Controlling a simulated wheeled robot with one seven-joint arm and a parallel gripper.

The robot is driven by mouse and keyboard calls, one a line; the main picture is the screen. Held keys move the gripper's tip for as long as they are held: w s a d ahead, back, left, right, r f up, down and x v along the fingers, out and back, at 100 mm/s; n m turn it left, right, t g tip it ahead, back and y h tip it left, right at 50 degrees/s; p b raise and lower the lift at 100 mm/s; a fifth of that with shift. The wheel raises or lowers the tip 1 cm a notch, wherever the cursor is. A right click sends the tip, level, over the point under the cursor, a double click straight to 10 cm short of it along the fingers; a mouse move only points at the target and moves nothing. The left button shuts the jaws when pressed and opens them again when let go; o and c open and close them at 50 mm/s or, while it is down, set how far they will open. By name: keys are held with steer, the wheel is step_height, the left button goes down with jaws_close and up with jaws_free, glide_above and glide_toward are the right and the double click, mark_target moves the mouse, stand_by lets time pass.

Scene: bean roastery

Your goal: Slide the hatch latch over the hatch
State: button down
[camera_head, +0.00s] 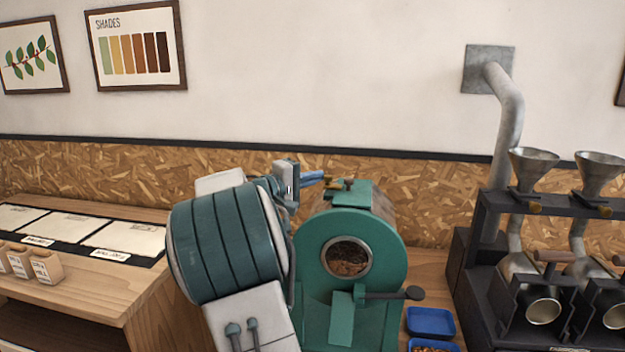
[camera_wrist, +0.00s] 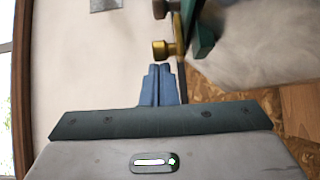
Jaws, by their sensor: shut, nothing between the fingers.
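The green roaster (camera_head: 393,238) stands right of my arm, with dark brown beans behind its round front window. On its top are a green hatch housing (camera_head: 352,197) and a small latch with brass knobs (camera_head: 345,184). My gripper (camera_head: 322,175) has its blue fingers pressed together and empty, pointing right at the latch's near end. In the wrist view, my gripper's fingertips (camera_wrist: 160,68) lie just short of a brass knob (camera_wrist: 162,49). A green plate (camera_wrist: 203,40) shows beside it. I cannot tell if fingers and knob touch. The hatch opening is not visible.
A black-knobbed lever (camera_head: 390,294) sticks out at the roaster's front. Blue trays (camera_head: 431,321) lie to its right. A dark rack (camera_head: 487,222) with metal funnels and a grey pipe (camera_head: 508,115) stands farther right. A wooden counter (camera_head: 90,286) is at left.

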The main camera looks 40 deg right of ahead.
steer(key=w+a+b, duration=0.2)
steer(key=w+a, duration=0.2)
steer(key=a, duration=0.7)
steer(key=shift+s, duration=0.1)
